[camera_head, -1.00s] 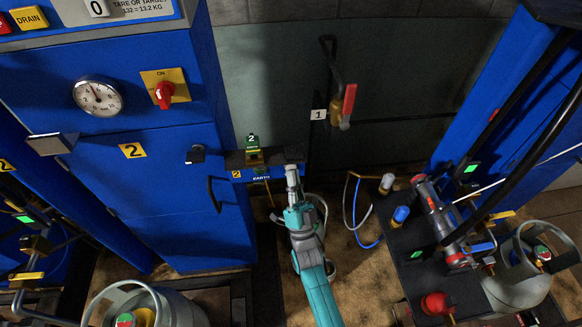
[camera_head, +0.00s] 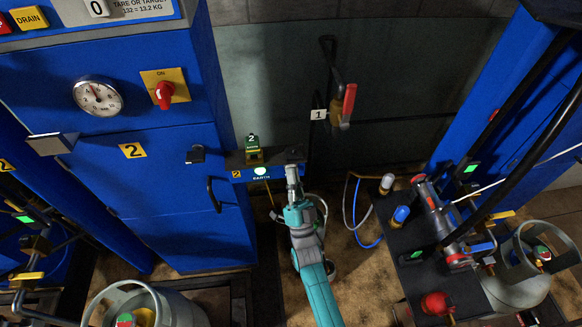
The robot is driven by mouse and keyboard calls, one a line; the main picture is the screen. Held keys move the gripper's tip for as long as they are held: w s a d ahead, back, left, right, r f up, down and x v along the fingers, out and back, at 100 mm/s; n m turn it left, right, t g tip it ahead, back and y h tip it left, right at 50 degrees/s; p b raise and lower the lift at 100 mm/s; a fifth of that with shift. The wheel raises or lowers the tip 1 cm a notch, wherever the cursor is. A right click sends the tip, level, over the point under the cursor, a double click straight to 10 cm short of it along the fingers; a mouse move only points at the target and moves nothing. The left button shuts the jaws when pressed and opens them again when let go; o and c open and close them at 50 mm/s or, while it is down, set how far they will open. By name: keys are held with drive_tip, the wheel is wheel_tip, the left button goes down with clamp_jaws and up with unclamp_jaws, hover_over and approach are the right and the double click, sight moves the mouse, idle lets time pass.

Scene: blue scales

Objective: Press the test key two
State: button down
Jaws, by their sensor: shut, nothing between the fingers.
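A small dark blue box (camera_head: 240,163) juts from the blue cabinet, with a yellow 2 label (camera_head: 237,174) and an "EARTH" label. A round lamp (camera_head: 260,171) on its front glows pale green-white. A yellow and green piece with a green 2 tag (camera_head: 252,139) stands on its top. My gripper (camera_head: 292,168) is shut and empty, with its tip at the box's right end. The tip covers that end, so I cannot tell the key's shape there or see the contact clearly.
The cabinet (camera_head: 175,220) on the left carries a gauge (camera_head: 98,97) and a red knob (camera_head: 165,95). A red-handled lever (camera_head: 348,103) hangs on the back wall. A dark bench (camera_head: 415,240) with a red-handled tool and gas cylinders stand at right. Hoses lie between.

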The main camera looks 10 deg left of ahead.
drive_tip(key=shift+s, duration=0.15)
drive_tip(key=shift+s+d, duration=0.2)
drive_tip(key=shift+s, duration=0.4)
drive_tip(key=shift+s+d, duration=0.25)
drive_tip(key=shift+s, duration=0.55)
drive_tip(key=shift+s+d, duration=0.2)
drive_tip(key=shift+s, duration=0.6)
drive_tip(key=shift+s+d, duration=0.25)
drive_tip(key=shift+s, duration=0.55)
drive_tip(key=s+d+f+n+g+h, duration=0.1)
drive_tip(key=s+d+f+g+h, duration=0.2)
drive_tip(key=s+d, duration=0.5)
drive_tip(key=s+d+f+n+g+h, duration=0.1)
drive_tip(key=s+d+f+h, duration=0.1)
drive_tip(key=s+d+f, duration=0.45)
drive_tip(key=s+d+r+g+h, duration=0.2)
drive_tip(key=s+d+r+g, duration=0.1)
drive_tip(key=s, duration=0.8)
drive_tip(key=s+d+r+n+g+h, duration=0.1)
drive_tip(key=s+d+r+g+h, duration=0.2)
drive_tip(key=s, duration=0.9)
wheel_tip(320, 180, up, 2)
drive_tip(key=shift+s+d, duration=0.2)
drive_tip(key=shift+d, duration=1)
